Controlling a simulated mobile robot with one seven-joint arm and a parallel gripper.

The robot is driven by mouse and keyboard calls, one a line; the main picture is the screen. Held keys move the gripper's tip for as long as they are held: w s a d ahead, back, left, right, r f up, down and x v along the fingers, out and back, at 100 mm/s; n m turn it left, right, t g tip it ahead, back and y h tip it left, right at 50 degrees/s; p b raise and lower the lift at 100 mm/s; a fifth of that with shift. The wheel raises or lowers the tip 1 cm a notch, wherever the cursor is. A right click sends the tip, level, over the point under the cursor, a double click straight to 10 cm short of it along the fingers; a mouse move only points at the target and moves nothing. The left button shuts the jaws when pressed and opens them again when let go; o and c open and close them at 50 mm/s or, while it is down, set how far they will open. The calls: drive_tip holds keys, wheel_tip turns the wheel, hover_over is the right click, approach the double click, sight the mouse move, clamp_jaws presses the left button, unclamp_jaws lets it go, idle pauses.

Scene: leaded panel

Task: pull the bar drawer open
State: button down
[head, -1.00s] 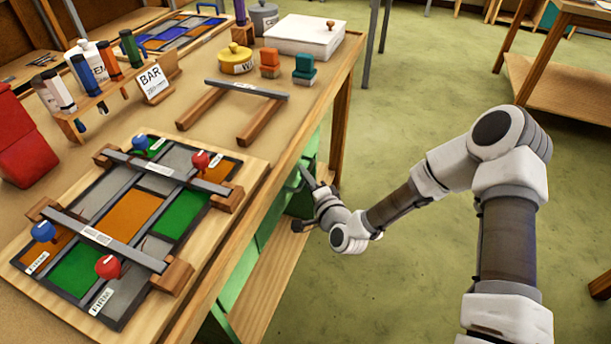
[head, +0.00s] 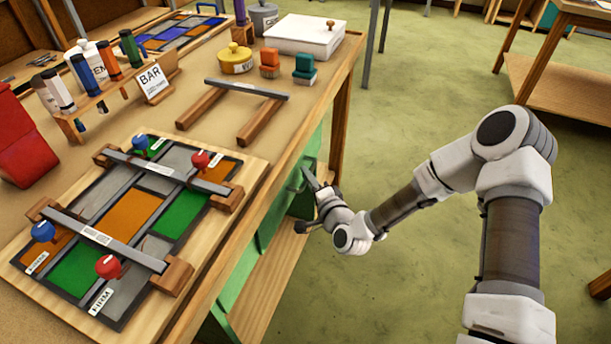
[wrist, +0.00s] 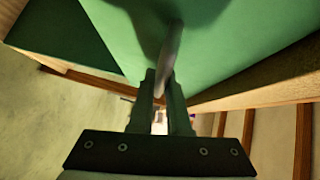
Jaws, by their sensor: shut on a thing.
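The green drawer front (wrist: 225,40) fills the top of the wrist view. Its grey bar handle (wrist: 170,55) runs between my fingertips. My gripper (wrist: 164,80) is shut on this handle, with its two dark fingers on either side. In the head view my gripper (head: 306,182) is at the green front (head: 311,152) on the right side of the workbench, below the top. The handle is mostly hidden there by the gripper. I cannot tell from these views how far the drawer stands out. A BAR card (head: 154,82) stands on the bench above.
The bench top (head: 215,155) holds a leaded glass panel (head: 125,215) on a board, a bar on two wooden blocks (head: 262,122), bottles and a white box (head: 304,36). The green floor (head: 420,100) right of the bench is open. Another table (head: 560,85) stands at the far right.

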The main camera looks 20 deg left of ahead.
drive_tip(key=s+d, duration=0.2)
drive_tip(key=d, duration=2.1)
drive_tip(key=shift+d, duration=0.15)
drive_tip(key=c, duration=0.9)
unclamp_jaws()
drive_tip(key=shift+w, duration=0.1)
drive_tip(key=p+v, duration=0.3)
drive_tip(key=v, duration=1.4)
drive_tip(key=shift+s, duration=0.2)
drive_tip(key=shift+w+d, duration=0.1)
drive_tip(key=shift+d, duration=0.1)
